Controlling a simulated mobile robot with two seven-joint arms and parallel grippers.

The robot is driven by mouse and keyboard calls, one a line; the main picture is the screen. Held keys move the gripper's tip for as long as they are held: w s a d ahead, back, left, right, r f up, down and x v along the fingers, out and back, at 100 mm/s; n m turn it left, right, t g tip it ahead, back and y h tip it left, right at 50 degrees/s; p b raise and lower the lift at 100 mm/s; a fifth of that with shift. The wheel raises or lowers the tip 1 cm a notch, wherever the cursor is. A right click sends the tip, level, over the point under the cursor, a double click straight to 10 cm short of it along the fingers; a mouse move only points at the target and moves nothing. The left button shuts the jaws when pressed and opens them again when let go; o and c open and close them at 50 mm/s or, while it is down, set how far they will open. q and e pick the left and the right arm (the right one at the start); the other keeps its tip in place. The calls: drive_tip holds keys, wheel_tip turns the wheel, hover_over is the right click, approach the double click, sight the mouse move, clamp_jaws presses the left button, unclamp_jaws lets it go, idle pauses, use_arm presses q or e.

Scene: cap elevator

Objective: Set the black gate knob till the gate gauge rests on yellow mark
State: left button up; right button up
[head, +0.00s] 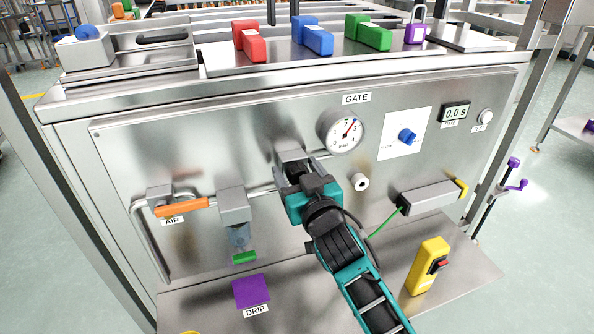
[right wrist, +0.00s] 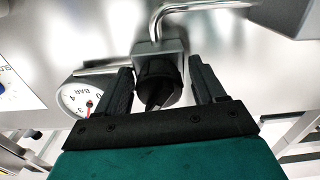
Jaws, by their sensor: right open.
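The round white gate gauge (head: 341,131) is on the steel panel under the GATE label (head: 356,99). Its red needle points to the upper right; I cannot make out a yellow mark. The gauge also shows, tilted, in the right wrist view (right wrist: 86,97). The black gate knob (right wrist: 157,84) projects from a grey valve block in the right wrist view. My right gripper (right wrist: 163,75) is open, with one finger on each side of the knob and visible gaps. In the head view my right gripper (head: 297,168) hides the knob. My left gripper is out of view.
An orange AIR handle (head: 181,207) and a filter bowl (head: 238,235) are left of my right arm. A white round knob (head: 359,182) and a grey cylinder (head: 428,198) are to its right. A yellow device (head: 428,266) stands on the lower shelf.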

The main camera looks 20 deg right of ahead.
drive_tip(key=c, duration=1)
drive_tip(key=shift+c, duration=0.2)
